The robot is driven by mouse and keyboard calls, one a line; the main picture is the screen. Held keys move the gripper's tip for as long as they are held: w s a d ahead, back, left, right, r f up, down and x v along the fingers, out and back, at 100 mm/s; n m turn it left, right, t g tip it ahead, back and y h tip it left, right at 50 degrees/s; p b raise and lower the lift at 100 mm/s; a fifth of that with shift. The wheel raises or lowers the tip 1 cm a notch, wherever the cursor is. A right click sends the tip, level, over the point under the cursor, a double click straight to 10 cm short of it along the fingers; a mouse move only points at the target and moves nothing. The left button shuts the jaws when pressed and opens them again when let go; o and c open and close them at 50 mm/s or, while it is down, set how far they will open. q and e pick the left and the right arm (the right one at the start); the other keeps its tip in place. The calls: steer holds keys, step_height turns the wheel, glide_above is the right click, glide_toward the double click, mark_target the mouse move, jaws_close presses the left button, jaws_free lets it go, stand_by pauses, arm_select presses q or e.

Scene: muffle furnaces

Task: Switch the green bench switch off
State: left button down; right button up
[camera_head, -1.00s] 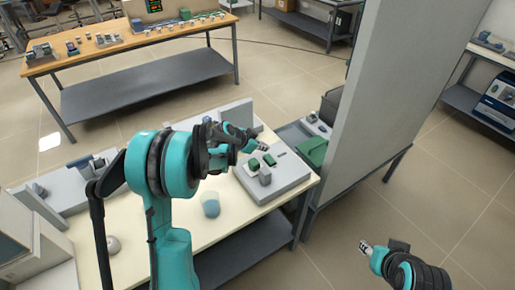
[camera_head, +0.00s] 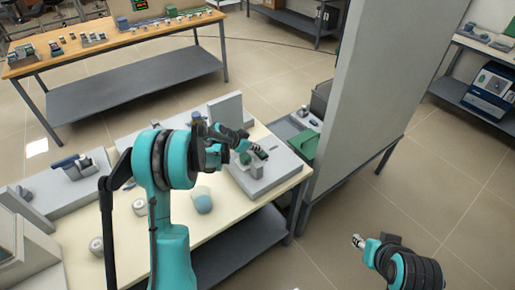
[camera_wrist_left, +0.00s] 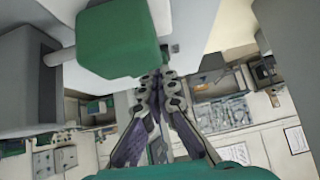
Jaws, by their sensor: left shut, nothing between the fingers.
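A grey switch box (camera_head: 262,184) stands on the near bench, with a small green part (camera_head: 245,158) showing on its top beside my left gripper. In the left wrist view a large green block (camera_wrist_left: 118,42) on a grey mount fills the upper left; I cannot tell whether it is the switch named in the task. My left gripper (camera_head: 262,153) is over the box, shut and empty; its fingertips (camera_wrist_left: 156,82) are just beside the lower right of the green block, contact unclear. The fingers hide part of the box top. My right gripper (camera_head: 358,241) is at lower right, far from the box.
A pale blue beaker (camera_head: 202,201) and small round items stand on the cream bench top (camera_head: 222,221). A tall grey panel (camera_head: 362,85) rises right of the bench. A wooden table (camera_head: 115,48) with small items is behind.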

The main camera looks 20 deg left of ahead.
arm_select(q)
steer(key=shift+s+d, duration=0.15)
steer(key=shift+s, duration=0.05)
steer(key=shift+s+d, duration=0.35)
steer(key=shift+d, duration=0.2)
steer(key=shift+r, duration=0.1)
